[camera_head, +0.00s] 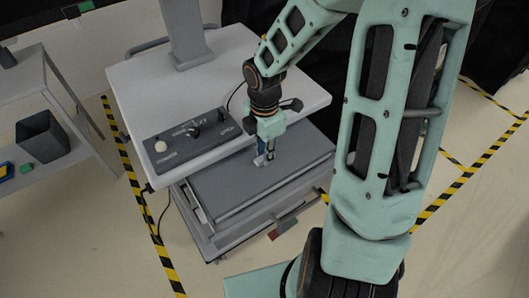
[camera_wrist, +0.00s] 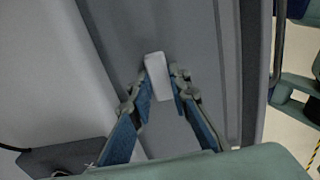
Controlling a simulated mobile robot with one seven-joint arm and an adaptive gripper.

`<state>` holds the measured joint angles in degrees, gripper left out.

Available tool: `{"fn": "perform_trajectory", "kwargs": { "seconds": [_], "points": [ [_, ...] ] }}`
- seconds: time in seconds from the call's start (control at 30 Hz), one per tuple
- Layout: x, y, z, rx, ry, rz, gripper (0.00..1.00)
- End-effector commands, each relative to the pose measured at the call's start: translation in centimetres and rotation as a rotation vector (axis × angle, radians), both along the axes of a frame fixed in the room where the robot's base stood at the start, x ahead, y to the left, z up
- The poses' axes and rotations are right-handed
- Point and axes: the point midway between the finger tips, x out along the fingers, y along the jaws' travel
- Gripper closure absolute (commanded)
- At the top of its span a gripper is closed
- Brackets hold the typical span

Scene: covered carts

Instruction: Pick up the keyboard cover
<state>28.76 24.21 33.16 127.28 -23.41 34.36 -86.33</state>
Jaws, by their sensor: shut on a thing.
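The keyboard cover (camera_head: 232,188) is a flat dark grey panel on the front of the cart, below its white top. A light grey handle (camera_wrist: 158,80) stands out from the cover. In the wrist view the cover (camera_wrist: 125,45) fills the middle, with the handle between my blue finger pads. My gripper (camera_head: 262,160) is over the cover and shut on its handle. In the wrist view my gripper (camera_wrist: 160,88) has a fingertip on each side of the handle. The cover looks flat and still in place on the cart; any small gap beneath it cannot be told.
A control panel (camera_head: 190,140) with a knob and a joystick lies on the white cart top (camera_head: 140,95), left of my gripper. A grey post (camera_head: 186,35) rises behind. A side table with a dark bin (camera_head: 44,137) stands at the left. Striped tape marks the floor.

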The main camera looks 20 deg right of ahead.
Motion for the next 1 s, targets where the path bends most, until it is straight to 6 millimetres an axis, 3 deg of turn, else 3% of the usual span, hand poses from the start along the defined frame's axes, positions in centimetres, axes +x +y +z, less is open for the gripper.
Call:
{"fn": "perform_trajectory", "kwargs": {
  "seconds": [1.0],
  "points": [
    [-2.4, -0.8, 0.1, 0.0, 0.0, 0.0, 1.0]
  ]
}}
